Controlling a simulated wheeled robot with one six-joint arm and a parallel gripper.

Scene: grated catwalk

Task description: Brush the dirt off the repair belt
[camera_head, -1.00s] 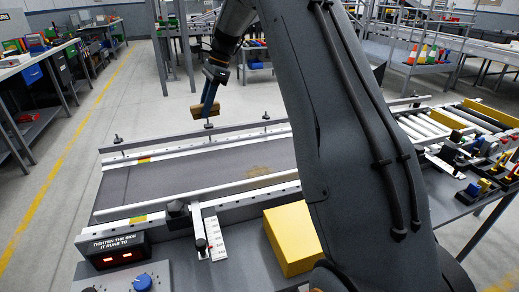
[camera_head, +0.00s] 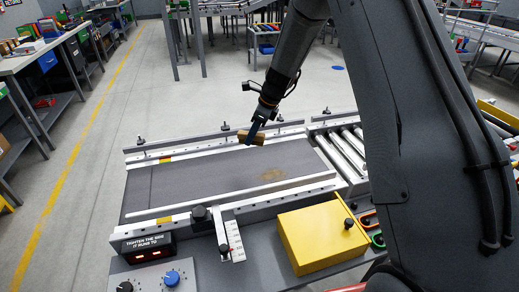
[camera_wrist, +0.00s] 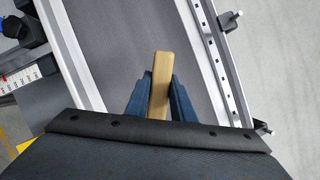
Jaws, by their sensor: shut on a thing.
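The repair belt (camera_head: 190,185) is a flat dark grey strip between pale metal rails; it also shows in the wrist view (camera_wrist: 105,35). A brownish dirt patch (camera_head: 273,175) lies on its right part. My gripper (camera_head: 257,133) is above the belt's far side, up and left of the patch in the head view. Its blue fingers (camera_wrist: 161,88) are shut on a tan wooden block, seemingly the brush (camera_head: 248,139), which also shows in the wrist view (camera_wrist: 161,70). Bristles cannot be made out. The brush appears clear of the belt. No dirt shows in the wrist view.
A yellow box (camera_head: 322,238) stands at the belt's near right. A white scale with a black knob (camera_head: 228,240) and a control panel (camera_head: 150,254) are at the near side. Rollers (camera_head: 345,155) adjoin the right end. Floor beyond is open.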

